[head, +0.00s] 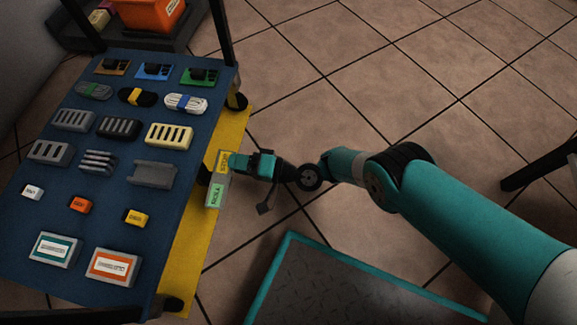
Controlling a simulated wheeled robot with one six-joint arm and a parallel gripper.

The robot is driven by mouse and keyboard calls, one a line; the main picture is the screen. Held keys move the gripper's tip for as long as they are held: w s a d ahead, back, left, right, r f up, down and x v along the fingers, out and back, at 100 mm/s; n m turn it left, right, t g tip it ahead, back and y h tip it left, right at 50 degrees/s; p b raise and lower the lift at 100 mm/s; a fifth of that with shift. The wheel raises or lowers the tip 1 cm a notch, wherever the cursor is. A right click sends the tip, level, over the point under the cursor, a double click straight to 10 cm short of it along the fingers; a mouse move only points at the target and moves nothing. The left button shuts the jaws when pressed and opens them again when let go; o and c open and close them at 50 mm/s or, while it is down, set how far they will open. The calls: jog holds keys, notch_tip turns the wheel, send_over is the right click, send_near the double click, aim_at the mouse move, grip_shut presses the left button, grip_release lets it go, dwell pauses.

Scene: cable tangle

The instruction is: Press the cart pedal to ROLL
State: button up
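The cart (135,215) stands at the left, with a blue top carrying rows of small parts. Its pedal (211,193) sticks out at the cart's right side, low over a yellow strip. The pedal has a green end (216,194) nearer me, with lettering that seems to read ROLL, and a yellow end (223,160) farther off with blurred lettering. My gripper (236,163) is at the yellow end, its tip overlapping that end's right edge in the picture. I cannot tell whether it touches the pedal or is above it. Its finger gap cannot be made out.
The yellow strip (190,265) runs along the cart's right side. Black casters (237,102) show at the cart's corners. An orange bin (148,14) stands behind the cart. A dark leg (540,168) is at the right edge.

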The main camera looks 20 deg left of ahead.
jog(key=p+v, duration=0.7)
jog(key=v, duration=0.6)
jog(key=shift+d, duration=0.35)
